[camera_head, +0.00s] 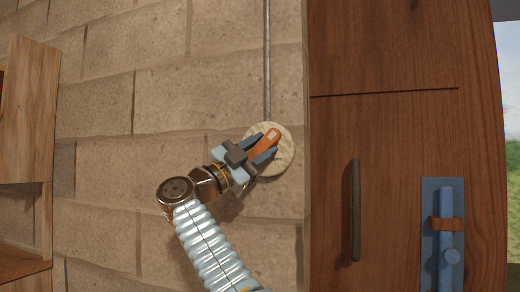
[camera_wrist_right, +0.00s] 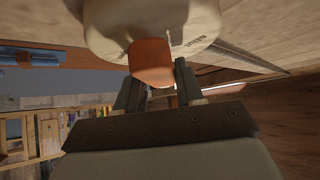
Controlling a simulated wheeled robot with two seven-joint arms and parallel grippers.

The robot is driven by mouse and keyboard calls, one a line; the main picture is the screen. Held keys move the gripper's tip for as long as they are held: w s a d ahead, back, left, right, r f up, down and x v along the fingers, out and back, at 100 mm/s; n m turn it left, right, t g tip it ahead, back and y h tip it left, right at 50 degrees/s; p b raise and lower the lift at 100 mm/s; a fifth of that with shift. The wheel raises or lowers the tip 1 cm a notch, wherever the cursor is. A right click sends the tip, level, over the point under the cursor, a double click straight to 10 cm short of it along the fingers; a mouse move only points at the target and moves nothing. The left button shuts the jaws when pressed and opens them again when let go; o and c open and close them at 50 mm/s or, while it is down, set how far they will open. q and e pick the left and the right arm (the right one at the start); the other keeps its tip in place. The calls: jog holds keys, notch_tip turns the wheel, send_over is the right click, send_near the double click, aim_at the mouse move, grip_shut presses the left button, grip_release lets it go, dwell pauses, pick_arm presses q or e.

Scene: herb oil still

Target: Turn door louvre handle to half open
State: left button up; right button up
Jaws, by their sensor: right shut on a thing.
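The louvre handle (camera_head: 271,136) is an orange-brown lever on a round pale dial plate (camera_head: 284,163) fixed to the block wall. In the head view the lever slants up to the right. My right gripper (camera_head: 262,148) is shut on the lever, with a finger on each side of it. In the right wrist view the lever's orange end (camera_wrist_right: 152,62) sits between the fingers (camera_wrist_right: 158,88), in front of the pale dial (camera_wrist_right: 150,25). My left gripper is not in view.
A thin metal rod (camera_head: 267,60) runs up the wall from the dial. To the right is a wooden door (camera_head: 400,140) with a dark vertical pull bar (camera_head: 355,210) and a blue bolt latch (camera_head: 443,235). Wooden shelving (camera_head: 30,110) stands at the left.

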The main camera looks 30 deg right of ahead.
jog(key=o, duration=1)
jog(key=shift+c, duration=0.2)
jog(key=b+v, duration=0.4)
jog(key=v, duration=1)
jog(key=shift+s+r, duration=0.1)
